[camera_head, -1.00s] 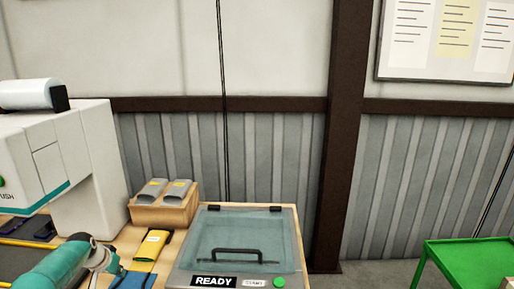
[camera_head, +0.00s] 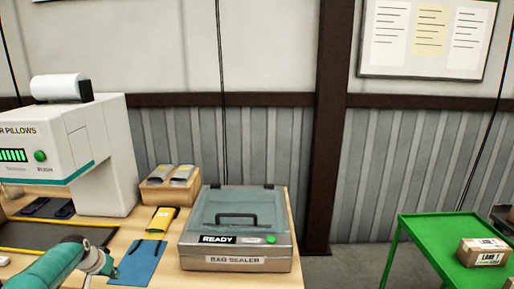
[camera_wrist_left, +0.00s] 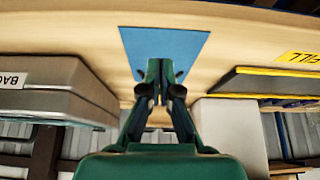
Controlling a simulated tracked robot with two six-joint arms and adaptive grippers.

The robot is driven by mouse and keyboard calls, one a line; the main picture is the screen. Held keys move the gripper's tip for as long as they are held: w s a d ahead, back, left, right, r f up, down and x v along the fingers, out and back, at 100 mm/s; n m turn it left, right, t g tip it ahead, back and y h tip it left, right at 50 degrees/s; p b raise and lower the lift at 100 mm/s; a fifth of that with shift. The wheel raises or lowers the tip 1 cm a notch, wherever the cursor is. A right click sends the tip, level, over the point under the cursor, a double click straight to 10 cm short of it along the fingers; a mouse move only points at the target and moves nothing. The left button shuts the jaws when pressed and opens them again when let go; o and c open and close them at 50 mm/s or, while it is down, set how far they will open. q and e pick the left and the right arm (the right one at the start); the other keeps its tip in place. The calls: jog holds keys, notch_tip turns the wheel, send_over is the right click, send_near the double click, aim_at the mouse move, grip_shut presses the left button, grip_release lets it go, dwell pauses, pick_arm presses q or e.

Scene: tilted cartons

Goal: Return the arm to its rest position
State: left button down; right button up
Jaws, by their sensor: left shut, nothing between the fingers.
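My teal left arm comes in at the lower left of the head view. Its grey left gripper (camera_head: 112,272) is beside the left edge of a blue mat (camera_head: 142,262) on the wooden table. In the left wrist view the gripper (camera_wrist_left: 160,72) is shut with nothing between its fingers, in front of the blue mat (camera_wrist_left: 165,42). I cannot tell its exact height above the table. My right gripper is not in view.
A bag sealer (camera_head: 238,240) with a clear lid and a READY label stands right of the mat. A white pillow machine (camera_head: 105,160) stands at the left. A wooden box (camera_head: 165,192) and a yellow pouch (camera_head: 163,219) lie behind the mat. A green cart (camera_head: 425,240) carries a carton (camera_head: 483,252).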

pick_arm(q)
jog(key=s+d+f+m+g+h, duration=0.1)
jog(key=s+d+f+g+h, duration=0.1)
jog(key=s+d+f, duration=0.7)
jog(key=s+d+f+m+g+h, duration=0.15)
jog(key=s+d+f, duration=0.25)
jog(key=d+f, duration=0.5)
jog(key=s+d+n, duration=0.1)
jog(key=s+d, duration=0.3)
jog(key=s, duration=0.4)
jog(key=s+d+f+n+g, duration=0.1)
jog(key=s+d+n, duration=0.1)
jog(key=s+d, duration=0.3)
jog(key=s+d+f+n, duration=0.1)
jog(key=s+d, duration=0.3)
jog(key=s, duration=0.9)
jog(key=shift+d+f+n, duration=0.25)
jog(key=shift+d+n, duration=0.05)
jog(key=shift+n, duration=0.15)
jog(key=shift+g+h, duration=0.25)
jog(key=shift+g, duration=0.1)
